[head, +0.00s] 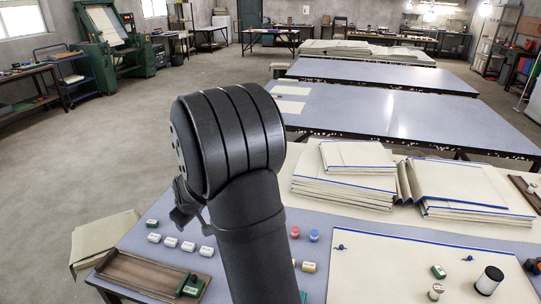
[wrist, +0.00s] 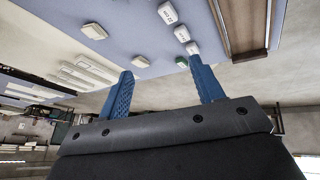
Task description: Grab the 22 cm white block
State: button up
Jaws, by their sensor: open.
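Several small white blocks stand in a row on the table's left part, left of my arm; one is the white block (head: 188,246) near the row's middle. Their labels are too small to read in the head view. In the wrist view, a white block (wrist: 167,12) at the top has dark print that may read 22 but is not clear. Another labelled white block (wrist: 182,33) sits just below it. My gripper (wrist: 165,80) is open and empty, with its blue fingers apart and the blocks beyond them. In the head view it is mostly hidden by my arm.
A brown wooden tray (head: 125,268) with a green block (head: 190,285) lies at the front left. A green block (head: 152,223) is behind the white row. Red (head: 295,232) and blue (head: 314,235) spools stand right of my arm. Folded cloth stacks (head: 345,178) lie behind.

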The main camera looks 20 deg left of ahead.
jog(key=shift+c, duration=0.5)
jog(key=n+g+h, duration=0.3)
send_over(188, 245)
notch_tip(188, 245, down, 2)
jog(key=g+h, duration=0.1)
jog(key=shift+n, duration=0.4)
jog(key=f, duration=1.2)
jog(key=shift+w+a+f, duration=0.15)
jog(key=shift+w+f, duration=0.05)
jog(key=shift+w, duration=0.1)
jog(key=shift+s+f, duration=0.15)
jog(key=shift+f, duration=1.2)
jog(key=shift+s+f, duration=0.15)
jog(key=shift+f, duration=1.15)
jog(key=c, duration=1)
jog(key=shift+c, duration=0.2)
jog(key=shift+r, duration=0.1)
